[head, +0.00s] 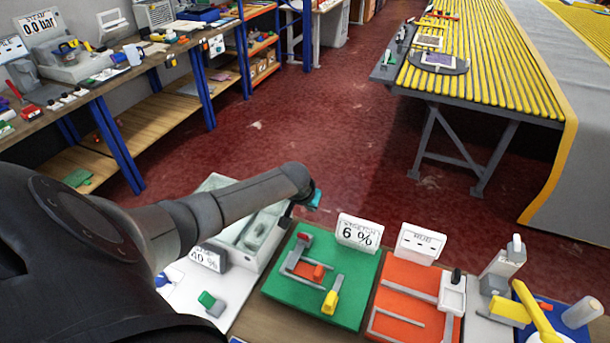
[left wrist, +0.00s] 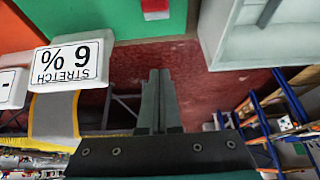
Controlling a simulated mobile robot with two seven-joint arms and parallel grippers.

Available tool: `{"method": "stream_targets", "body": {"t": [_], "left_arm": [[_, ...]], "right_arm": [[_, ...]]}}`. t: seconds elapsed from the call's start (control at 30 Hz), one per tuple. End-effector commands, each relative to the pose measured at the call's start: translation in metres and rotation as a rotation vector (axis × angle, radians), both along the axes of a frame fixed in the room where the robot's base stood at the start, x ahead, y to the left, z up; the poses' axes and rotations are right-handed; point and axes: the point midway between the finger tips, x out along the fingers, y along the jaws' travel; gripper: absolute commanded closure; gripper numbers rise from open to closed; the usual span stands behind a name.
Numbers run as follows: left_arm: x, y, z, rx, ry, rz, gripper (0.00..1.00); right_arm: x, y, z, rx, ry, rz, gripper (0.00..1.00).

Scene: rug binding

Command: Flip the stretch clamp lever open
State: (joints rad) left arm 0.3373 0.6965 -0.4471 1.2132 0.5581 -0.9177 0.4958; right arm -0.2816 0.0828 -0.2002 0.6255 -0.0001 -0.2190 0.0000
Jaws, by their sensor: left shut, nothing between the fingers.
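The stretch station is a green board (head: 345,260) with a sign reading 6 % (head: 359,233) at its back edge. On it are a grey bracket with a red block (head: 304,239), an orange block (head: 318,272), and a yellow handle (head: 331,300) on a grey base. I cannot tell which part is the clamp lever. My left gripper (head: 314,199) is above and behind the board's back left corner, apart from it. In the left wrist view its fingers (left wrist: 158,100) are shut and empty; the stretch sign (left wrist: 70,62), green board (left wrist: 115,18) and a red part (left wrist: 155,9) show beyond.
A pale open bin (head: 245,235) stands left of the green board, close to my left gripper. A sign reading 40 % (head: 209,257) is in front of it. An orange board (head: 395,310) lies to the right. A yellow-slatted table (head: 490,70) stands across the red floor.

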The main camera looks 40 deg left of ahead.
Motion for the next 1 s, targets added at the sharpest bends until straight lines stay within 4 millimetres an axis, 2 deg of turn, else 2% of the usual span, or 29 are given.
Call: {"method": "stream_targets", "body": {"t": [0.07, 0.2, 0.3, 0.6, 1.0], "left_arm": [[-0.008, -0.002, 0.009, 0.0, 0.0, -0.001, 1.0], [-0.019, -0.006, 0.022, 0.002, 0.0, -0.002, 1.0], [-0.028, -0.008, 0.03, 0.002, 0.001, -0.001, 1.0], [-0.047, -0.014, 0.05, 0.001, 0.0, 0.0, 1.0], [-0.05, -0.016, 0.055, 0.0, 0.0, 0.001, 1.0]], "right_arm": [[0.002, 0.0, 0.005, 0.0, -0.002, 0.0, 0.2], [-0.02, 0.0, 0.01, -0.001, 0.028, 0.0, 0.2], [-0.028, -0.001, 0.012, -0.002, 0.042, 0.0, 0.2], [-0.021, 0.001, 0.017, 0.0, 0.032, -0.001, 0.2], [-0.014, 0.003, 0.018, 0.004, 0.021, -0.002, 0.2]]}}
